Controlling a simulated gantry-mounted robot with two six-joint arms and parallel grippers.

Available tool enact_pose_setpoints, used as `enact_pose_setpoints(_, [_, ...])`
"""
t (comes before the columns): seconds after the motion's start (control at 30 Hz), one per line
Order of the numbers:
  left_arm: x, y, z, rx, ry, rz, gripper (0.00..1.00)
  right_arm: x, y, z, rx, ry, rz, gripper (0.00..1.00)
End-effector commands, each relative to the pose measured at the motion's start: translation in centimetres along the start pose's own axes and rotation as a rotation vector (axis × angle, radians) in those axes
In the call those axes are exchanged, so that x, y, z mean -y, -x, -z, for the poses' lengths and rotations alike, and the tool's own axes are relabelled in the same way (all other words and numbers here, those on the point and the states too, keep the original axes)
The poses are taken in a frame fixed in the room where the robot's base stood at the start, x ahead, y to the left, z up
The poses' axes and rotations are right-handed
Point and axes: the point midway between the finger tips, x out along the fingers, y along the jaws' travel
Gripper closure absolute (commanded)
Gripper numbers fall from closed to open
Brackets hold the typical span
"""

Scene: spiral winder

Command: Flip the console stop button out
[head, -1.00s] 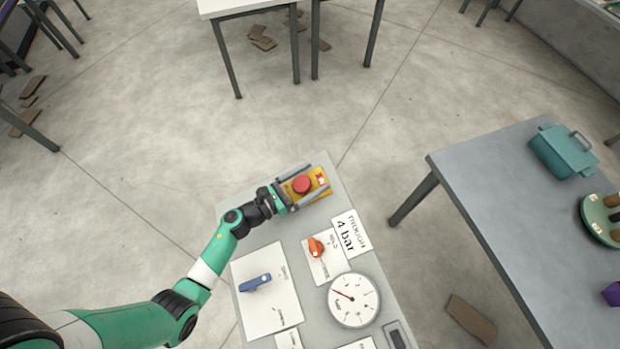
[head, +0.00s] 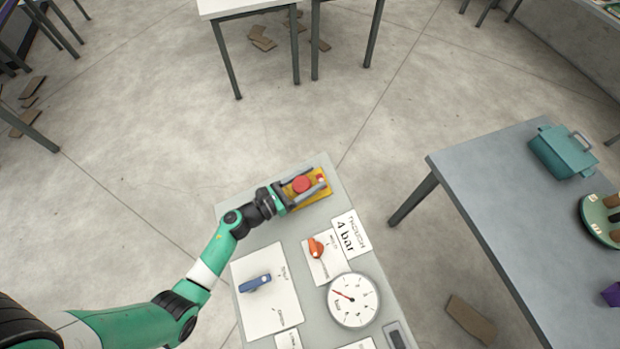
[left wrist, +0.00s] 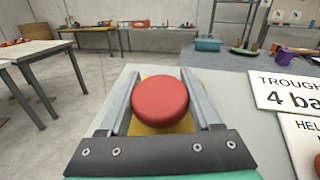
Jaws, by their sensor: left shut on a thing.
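The red stop button (head: 302,184) sits on a yellow plate (head: 322,199) at the far end of the grey console (head: 232,209). My left gripper (head: 312,181) reaches in from the left, with one finger on each side of the button. In the left wrist view the round red button (left wrist: 160,101) fills the space between the two grey fingers, and the gripper is shut on it. The yellow plate shows partly behind and below the button there. My right gripper is in neither view.
The console also bears a blue lever (head: 255,283), an orange knob (head: 316,248), a "4 bar" label (head: 349,233) and a round gauge (head: 353,300). A grey table (head: 480,200) with a teal box (head: 563,152) stands to the right. Open floor lies beyond the console.

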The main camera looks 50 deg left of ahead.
Motion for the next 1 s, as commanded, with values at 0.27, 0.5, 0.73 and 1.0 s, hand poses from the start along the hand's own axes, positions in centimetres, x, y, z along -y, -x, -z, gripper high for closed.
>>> enact_pose_setpoints(0.27, [0.03, 0.34, -1.33, 0.004, 0.000, 0.001, 1.00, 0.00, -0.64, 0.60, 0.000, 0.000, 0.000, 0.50])
enact_pose_setpoints(0.5, [0.03, 0.31, -1.39, 0.005, -0.001, 0.002, 0.07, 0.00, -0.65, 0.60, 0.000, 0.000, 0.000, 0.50])
enact_pose_setpoints(0.73, [0.02, 0.34, -1.25, 0.002, 0.000, 0.001, 0.05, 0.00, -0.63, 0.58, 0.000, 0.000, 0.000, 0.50])
enact_pose_setpoints(1.0, [-0.06, 0.88, -1.20, 0.001, 0.000, -0.001, 0.05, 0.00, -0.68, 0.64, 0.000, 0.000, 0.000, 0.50])
